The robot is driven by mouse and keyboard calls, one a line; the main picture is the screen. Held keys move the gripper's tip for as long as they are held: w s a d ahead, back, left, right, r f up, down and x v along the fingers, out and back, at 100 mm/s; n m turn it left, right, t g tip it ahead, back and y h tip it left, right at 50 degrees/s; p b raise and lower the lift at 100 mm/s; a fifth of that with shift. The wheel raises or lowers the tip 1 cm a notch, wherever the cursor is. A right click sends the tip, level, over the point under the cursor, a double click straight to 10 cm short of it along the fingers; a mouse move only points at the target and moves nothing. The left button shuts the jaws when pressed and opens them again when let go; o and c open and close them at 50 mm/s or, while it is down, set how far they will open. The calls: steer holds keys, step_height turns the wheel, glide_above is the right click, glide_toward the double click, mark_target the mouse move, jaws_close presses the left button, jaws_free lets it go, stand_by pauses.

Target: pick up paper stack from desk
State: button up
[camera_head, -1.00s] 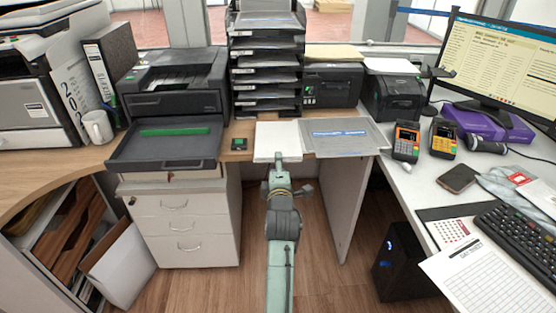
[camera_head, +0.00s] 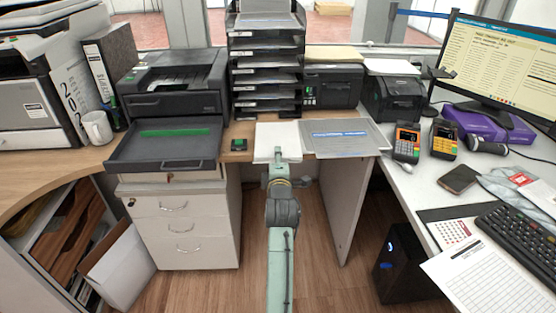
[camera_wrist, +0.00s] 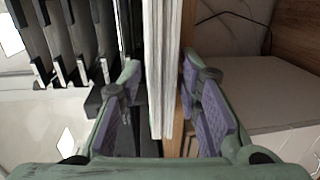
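The white paper stack (camera_head: 278,138) lies at the front edge of the desk, below the tall tray rack. My gripper (camera_head: 278,156) is at the stack's near edge in the head view, with the fingers small and partly hidden there. In the wrist view the stack (camera_wrist: 163,65) shows edge-on as a pale layered band running between the fingers. My gripper (camera_wrist: 163,105) is open there, one purple-padded finger on each side of the stack. Whether either pad touches the paper is hard to tell.
A grey folder or sheet (camera_head: 345,137) lies right beside the stack. The black tray rack (camera_head: 265,75) stands behind it, and a printer with its tray out (camera_head: 165,145) is at the left. A small dark device (camera_head: 238,145) sits left of the stack. Floor space below is open.

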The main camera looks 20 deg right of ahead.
steer(key=c, duration=0.7)
steer(key=shift+r+p, duration=0.9)
steer(key=shift+r, duration=0.45)
jaws_close()
